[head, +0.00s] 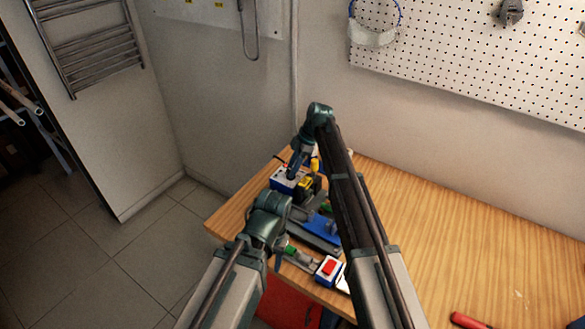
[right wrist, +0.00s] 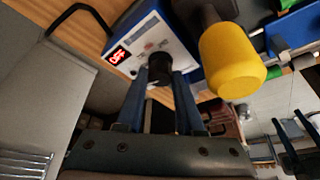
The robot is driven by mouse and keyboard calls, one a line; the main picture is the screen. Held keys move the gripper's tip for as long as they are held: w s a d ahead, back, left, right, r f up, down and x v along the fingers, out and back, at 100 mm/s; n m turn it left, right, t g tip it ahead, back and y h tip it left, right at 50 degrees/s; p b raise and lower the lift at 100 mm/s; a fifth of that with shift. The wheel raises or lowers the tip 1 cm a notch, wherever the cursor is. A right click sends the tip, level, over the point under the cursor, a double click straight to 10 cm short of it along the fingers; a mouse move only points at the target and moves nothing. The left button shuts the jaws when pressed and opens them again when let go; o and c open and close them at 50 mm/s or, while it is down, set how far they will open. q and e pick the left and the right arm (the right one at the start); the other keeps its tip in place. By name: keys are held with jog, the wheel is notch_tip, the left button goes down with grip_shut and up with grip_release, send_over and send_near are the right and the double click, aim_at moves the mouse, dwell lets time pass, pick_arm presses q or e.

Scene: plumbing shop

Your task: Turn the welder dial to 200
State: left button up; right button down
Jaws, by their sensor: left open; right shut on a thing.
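The welder is a small blue and white box (head: 283,181) near the far left part of the wooden workbench. In the right wrist view, the welder (right wrist: 168,35) shows a lit red display (right wrist: 119,55) whose digits I cannot read surely. Its black dial (right wrist: 160,66) sits between the fingertips of my right gripper (right wrist: 161,80), which is shut on it. In the head view my right gripper (head: 292,171) reaches down onto the welder. My left gripper (head: 279,256) is open, lower and nearer, beside the tools; its fingers are mostly hidden by its wrist.
A yellow-headed tool (right wrist: 228,60) stands close beside the welder. A blue and grey device (head: 320,230) and a box with a red switch (head: 329,267) crowd the bench's left side. A red-handled tool (head: 468,321) lies at the front. The bench's right side (head: 450,230) is mostly clear.

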dwell(0.3)
jog(key=c, duration=0.5)
grip_release()
jog(key=shift+c, duration=0.2)
jog(key=shift+r, duration=0.1)
jog(key=p+v, duration=1.2)
jog(key=v, duration=0.1)
jog(key=shift+d+r+p, duration=0.15)
jog(key=shift+r+p, duration=0.15)
jog(key=shift+p, duration=0.1)
